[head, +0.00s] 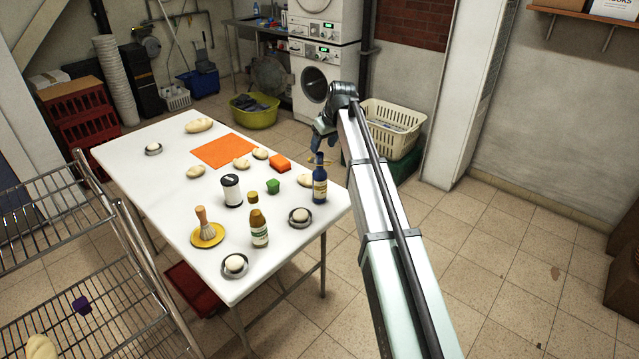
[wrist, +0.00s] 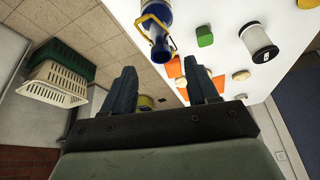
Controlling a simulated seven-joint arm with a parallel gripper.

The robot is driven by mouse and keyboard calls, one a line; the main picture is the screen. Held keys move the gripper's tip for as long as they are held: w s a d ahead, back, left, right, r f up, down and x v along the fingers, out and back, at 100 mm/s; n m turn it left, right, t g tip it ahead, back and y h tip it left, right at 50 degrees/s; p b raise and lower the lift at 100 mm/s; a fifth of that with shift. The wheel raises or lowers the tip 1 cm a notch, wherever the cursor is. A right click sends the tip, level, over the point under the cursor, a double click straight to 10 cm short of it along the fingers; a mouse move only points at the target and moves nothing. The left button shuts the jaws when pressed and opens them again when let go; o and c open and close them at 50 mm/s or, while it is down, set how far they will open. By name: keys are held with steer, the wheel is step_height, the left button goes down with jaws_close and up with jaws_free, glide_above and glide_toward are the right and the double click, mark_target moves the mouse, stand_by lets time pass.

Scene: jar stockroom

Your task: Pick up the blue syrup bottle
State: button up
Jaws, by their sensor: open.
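The blue syrup bottle (head: 320,188) stands upright near the right edge of the white table (head: 165,155). It has a dark blue body, a pale label and a yellowish loop at its neck. In the wrist view the bottle (wrist: 157,28) shows at the top, beyond my fingertips and not between them. My gripper (head: 320,133) appears just above the bottle's top in the head view; the gap in depth is hard to judge. In the wrist view my gripper (wrist: 162,73) has its two fingers wide apart with nothing between them.
A brown bottle (head: 258,225), a white-labelled jar (head: 231,190), a green block (head: 273,186), an orange block (head: 280,163) and several pale lumps stand nearby on the table. A cream laundry basket (head: 392,132) is behind my arm. A wire rack (head: 75,250) stands at left.

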mark_target(319, 158)
steer(key=shift+s+x, duration=0.15)
steer(key=shift+x, duration=1.65)
steer(key=shift+s+x, duration=0.15)
steer(key=shift+x, duration=1.65)
steer(key=shift+d+f, duration=0.1)
steer(key=shift+c, duration=0.2)
jaws_close()
